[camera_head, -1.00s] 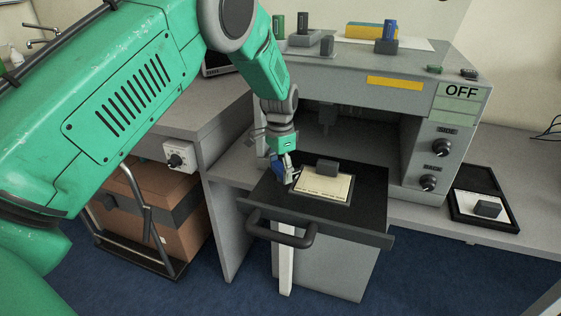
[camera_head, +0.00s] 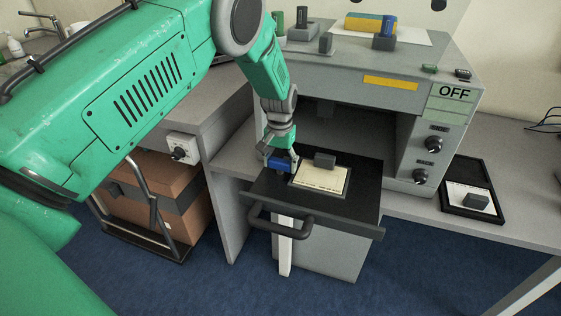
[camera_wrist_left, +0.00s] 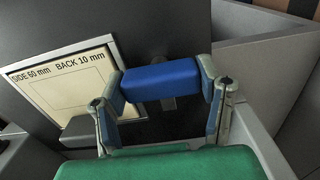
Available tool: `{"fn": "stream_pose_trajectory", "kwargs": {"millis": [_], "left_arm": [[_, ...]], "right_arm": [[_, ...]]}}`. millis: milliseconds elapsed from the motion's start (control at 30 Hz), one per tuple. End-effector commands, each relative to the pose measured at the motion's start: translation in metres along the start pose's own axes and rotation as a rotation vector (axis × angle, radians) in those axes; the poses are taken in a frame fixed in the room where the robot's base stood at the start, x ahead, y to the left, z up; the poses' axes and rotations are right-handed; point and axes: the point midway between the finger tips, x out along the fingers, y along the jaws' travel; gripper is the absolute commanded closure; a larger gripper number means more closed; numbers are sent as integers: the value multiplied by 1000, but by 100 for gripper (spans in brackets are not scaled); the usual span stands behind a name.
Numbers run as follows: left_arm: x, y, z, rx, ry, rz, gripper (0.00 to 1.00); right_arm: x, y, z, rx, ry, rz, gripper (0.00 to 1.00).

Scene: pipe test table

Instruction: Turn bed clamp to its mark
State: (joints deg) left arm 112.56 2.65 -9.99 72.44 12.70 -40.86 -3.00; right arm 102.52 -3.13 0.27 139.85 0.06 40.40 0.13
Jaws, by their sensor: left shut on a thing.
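The bed clamp shows as a blue block-shaped handle (camera_wrist_left: 161,80) on the black pull-out bed (camera_head: 355,210) of the grey machine. In the head view the blue handle (camera_head: 281,164) is at the bed's left rear, beside the cream card. My left gripper (camera_wrist_left: 160,90) is shut on it, with one finger at each end of the blue block. In the wrist view a small dark piece shows behind the block. I cannot make out the mark. My right gripper is not in view.
A bar handle (camera_head: 280,226) runs along the bed's front. The machine (camera_head: 445,125) reads OFF. A black tray (camera_head: 500,212) is right.

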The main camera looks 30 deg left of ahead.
Motion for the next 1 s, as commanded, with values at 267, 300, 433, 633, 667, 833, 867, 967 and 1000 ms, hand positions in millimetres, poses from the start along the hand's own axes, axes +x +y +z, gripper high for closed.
{"fn": "stream_pose_trajectory", "kwargs": {"millis": [267, 300, 433, 633, 667, 833, 867, 967, 1000], "left_arm": [[0, 0, -1, -27, 2, -1, 69], [0, -1, -1, -27, 2, -1, 69], [0, -1, -1, -27, 2, -2, 69], [0, -1, -1, -27, 2, -1, 19], [0, -1, -1, -27, 2, -1, 19], [0, -1, 0, -26, 1, -1, 19], [-1, 0, 0, -26, 1, -1, 19], [-5, 0, -1, -25, 2, -1, 19], [-9, 0, -1, -25, 2, 0, 19]], "right_arm": [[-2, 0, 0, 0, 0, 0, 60], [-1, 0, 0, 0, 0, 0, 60], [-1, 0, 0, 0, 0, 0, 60], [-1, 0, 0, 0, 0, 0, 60], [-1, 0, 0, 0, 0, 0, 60], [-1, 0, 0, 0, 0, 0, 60], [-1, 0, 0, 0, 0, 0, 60], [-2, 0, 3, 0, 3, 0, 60], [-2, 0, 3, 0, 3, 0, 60]]}}
